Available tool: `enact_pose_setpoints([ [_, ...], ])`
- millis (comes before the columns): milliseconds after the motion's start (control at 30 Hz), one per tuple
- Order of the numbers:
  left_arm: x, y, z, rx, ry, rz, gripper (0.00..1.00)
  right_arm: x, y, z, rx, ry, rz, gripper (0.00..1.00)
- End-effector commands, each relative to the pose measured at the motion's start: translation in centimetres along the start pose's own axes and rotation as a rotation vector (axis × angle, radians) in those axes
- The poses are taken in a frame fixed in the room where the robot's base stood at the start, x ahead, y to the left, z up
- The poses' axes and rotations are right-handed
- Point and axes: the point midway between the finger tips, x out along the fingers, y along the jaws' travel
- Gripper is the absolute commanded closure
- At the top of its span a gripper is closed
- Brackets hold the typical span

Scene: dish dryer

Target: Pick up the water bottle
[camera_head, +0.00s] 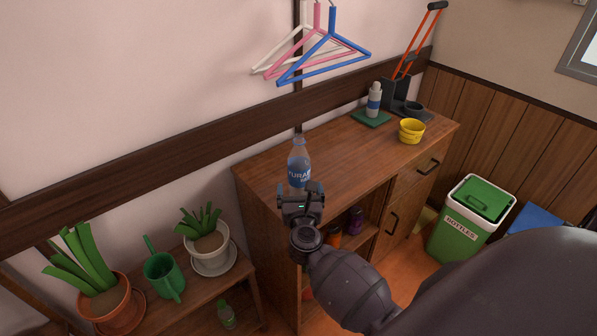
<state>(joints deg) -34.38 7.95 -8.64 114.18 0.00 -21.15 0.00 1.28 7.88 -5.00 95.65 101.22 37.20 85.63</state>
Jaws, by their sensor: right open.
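A clear water bottle (298,163) with a blue label stands upright at the left end of the wooden cabinet top. My right gripper (301,188) is in front of the bottle's lower part and hides its base. The right gripper is open, with its fingers pointing toward the bottle. I cannot tell from this view whether the fingers are on either side of the bottle or touch it. My left gripper is not in view.
The cabinet top (345,150) is clear right of the bottle. Farther right are a grey-white bottle (374,101) on a green mat and a yellow cup (411,131). Hangers (318,52) hang above. Potted plants and a green watering can (164,276) stand lower left. A green bin (460,235) is right.

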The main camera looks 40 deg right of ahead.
Motion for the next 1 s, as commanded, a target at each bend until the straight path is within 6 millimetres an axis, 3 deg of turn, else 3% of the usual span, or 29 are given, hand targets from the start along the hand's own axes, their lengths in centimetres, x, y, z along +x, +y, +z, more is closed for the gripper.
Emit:
enact_pose_setpoints([
  [333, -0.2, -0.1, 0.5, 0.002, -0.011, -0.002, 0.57, 2.7, -0.1, -0.1, -0.003, -0.001, 0.000, 0.06],
  [633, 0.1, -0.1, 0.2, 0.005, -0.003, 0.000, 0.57, 6.5, -0.2, -0.3, -0.004, -0.001, -0.001, 0.06],
  [967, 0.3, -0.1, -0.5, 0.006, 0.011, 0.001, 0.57, 7.1, -0.2, -0.3, -0.002, 0.001, -0.001, 0.06],
  [1000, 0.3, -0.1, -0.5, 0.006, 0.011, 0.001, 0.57, 7.1, -0.2, -0.3, -0.002, 0.001, -0.001, 0.11],
])
